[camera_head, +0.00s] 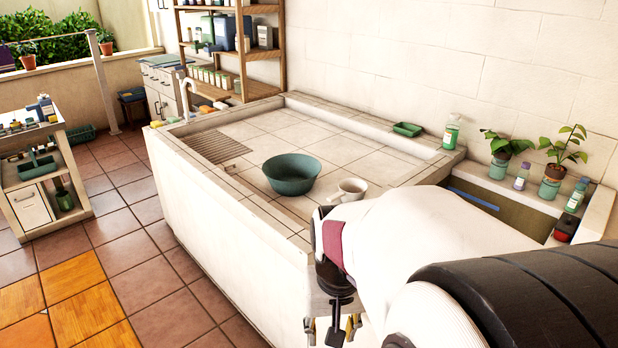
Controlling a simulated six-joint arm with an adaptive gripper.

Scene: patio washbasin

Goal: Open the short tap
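The washbasin (225,215) is a large pale block with a tiled, sunken top. A white curved spout (188,90) stands at its far left corner and looks like a tap. No tap that I can clearly call the short one shows; my arm covers the near right part of the basin. My gripper (333,328) points down at the bottom edge of the view, in front of the basin's near side and far from the spout. Its tips are partly cut off, so I cannot tell whether it is open or shut.
A green bowl (291,173) and a white mug (350,190) stand on the basin's tiles. A green soap dish (407,129), a bottle (451,132) and potted plants (552,172) line the back ledge.

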